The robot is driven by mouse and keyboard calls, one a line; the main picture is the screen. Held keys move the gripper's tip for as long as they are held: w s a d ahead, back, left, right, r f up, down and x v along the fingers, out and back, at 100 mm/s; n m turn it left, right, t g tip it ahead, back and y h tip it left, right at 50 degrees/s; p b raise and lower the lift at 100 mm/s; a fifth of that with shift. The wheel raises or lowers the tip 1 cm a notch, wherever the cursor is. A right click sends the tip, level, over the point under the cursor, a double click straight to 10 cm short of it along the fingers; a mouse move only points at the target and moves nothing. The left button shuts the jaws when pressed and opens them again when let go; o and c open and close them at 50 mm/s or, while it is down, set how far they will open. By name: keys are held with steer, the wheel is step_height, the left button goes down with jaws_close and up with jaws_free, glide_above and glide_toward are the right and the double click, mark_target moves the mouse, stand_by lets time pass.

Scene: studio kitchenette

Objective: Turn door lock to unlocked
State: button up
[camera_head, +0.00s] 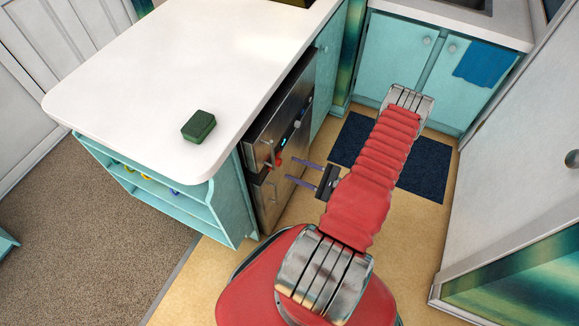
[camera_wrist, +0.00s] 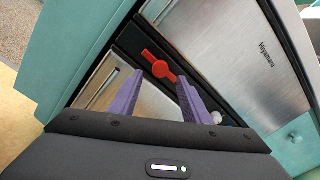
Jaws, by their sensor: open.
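The door lock is a red lever (camera_wrist: 162,64) on a dark strip between two brushed-metal doors, and it lies slanted in the wrist view. It shows as a small red spot (camera_head: 278,160) on the metal appliance front in the head view. My gripper (camera_head: 290,168) is open, its two purple fingers pointing at the appliance front. In the wrist view the fingers of my gripper (camera_wrist: 161,77) stand apart, with the lower end of the lever seen between them. I cannot tell whether they touch it.
The metal appliance (camera_head: 285,115) is built into a teal counter with a white top (camera_head: 190,70). A green block (camera_head: 198,126) lies on top. A blue mat (camera_head: 425,165) covers the floor beyond my arm. A white door or panel (camera_head: 525,150) stands to the right.

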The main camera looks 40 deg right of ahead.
steer(key=v, duration=0.9)
steer(key=shift+s, duration=0.2)
stand_by(0.5)
